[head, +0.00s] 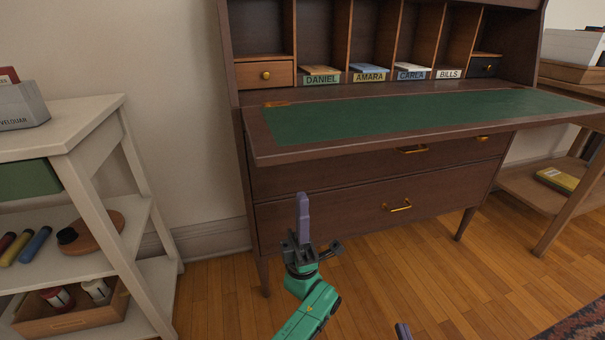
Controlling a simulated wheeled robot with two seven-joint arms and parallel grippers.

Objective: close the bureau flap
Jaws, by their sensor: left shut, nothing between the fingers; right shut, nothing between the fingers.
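The bureau flap (400,115) is folded down and lies about level, its green writing panel facing up. It juts out from the dark wooden bureau (330,208), above the drawers. My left gripper (303,204) is shut and empty, fingers pointing up. In the picture it sits in front of the lower drawer, below the flap's front edge near its left part, apart from the flap. Of my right gripper (403,331), only the fingertips show at the bottom edge, shut and well below the flap.
The flap's top looks clear. Labelled pigeonholes (370,72) and small drawers (265,75) line the bureau behind it. A white shelf unit (95,140) with several items stands at the left, a wooden side table (540,185) at the right. Wooden floor (440,275) is open in front.

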